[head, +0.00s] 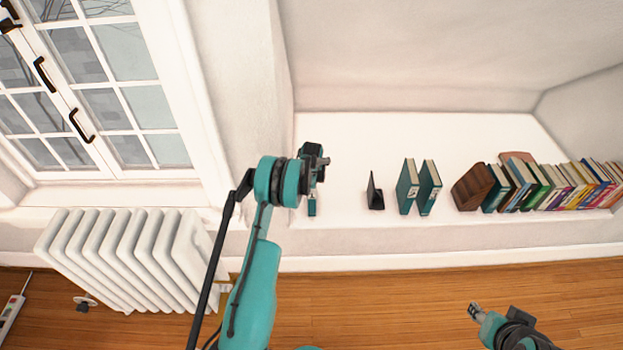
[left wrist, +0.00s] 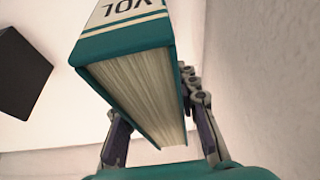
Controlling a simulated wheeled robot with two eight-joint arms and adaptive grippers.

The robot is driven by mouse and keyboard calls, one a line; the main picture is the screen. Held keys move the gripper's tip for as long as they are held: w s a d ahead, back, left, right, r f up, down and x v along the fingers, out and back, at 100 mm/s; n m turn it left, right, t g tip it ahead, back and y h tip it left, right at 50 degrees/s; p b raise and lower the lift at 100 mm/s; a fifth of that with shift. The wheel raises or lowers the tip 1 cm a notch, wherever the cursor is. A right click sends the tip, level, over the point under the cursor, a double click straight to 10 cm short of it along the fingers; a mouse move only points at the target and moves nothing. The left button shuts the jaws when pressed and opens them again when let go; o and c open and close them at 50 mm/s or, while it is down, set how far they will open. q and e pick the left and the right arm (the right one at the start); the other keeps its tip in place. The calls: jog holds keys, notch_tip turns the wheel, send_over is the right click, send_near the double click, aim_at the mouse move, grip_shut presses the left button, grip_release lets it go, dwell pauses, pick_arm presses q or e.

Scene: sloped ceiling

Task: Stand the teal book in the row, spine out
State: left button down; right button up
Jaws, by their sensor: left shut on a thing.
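My left gripper (head: 315,180) is over the left end of the white ledge, shut on a teal book (left wrist: 128,62). In the left wrist view the book lies between the two fingers, its page edges facing the camera and "VOL" lettering on a pale band at the top. In the head view only a small teal part of it (head: 312,207) shows below the gripper. Two teal books (head: 407,188) (head: 429,188) stand upright to the right, beyond a black bookend (head: 375,193). My right gripper (head: 475,311) is low at the right, away from the ledge, its jaws too small to read.
A brown wooden block (head: 472,188) stands right of the teal books, with a gap between. A long row of coloured books (head: 562,188) continues to the right. The ledge (head: 345,150) is bare behind the bookend. A radiator (head: 125,255) and window are at left.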

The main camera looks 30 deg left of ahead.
pick_arm(q)
jog(key=c, duration=1.1)
grip_release()
jog(key=shift+f, duration=0.1)
jog(key=shift+c, duration=0.2)
jog(key=p+v, duration=0.4)
jog(key=v, duration=0.7)
jog(key=shift+d+r, duration=0.1)
jog(key=shift+r, duration=0.3)
jog(key=s+d+r+m+t, duration=0.1)
jog(key=s+d+r, duration=0.35)
jog(key=r, duration=0.35)
jog(key=s+d+r+m, duration=0.1)
jog(key=s+d+r, duration=0.3)
jog(key=d+r, duration=0.3)
jog(key=s+d+r+m+t, duration=0.1)
jog(key=s+d+r, duration=0.3)
jog(key=r, duration=0.4)
jog(key=s+d+m, duration=0.1)
jog(key=s+d, duration=0.2)
jog(key=s, duration=0.4)
jog(key=s+d+r+m+t+h, duration=0.1)
jog(key=s+d, duration=0.2)
jog(key=s, duration=0.5)
jog(key=s+d+r+m+h, duration=0.1)
jog(key=s+d, duration=0.2)
jog(key=s, duration=0.4)
jog(key=shift+s+d, duration=0.25)
jog(key=shift+d, duration=0.15)
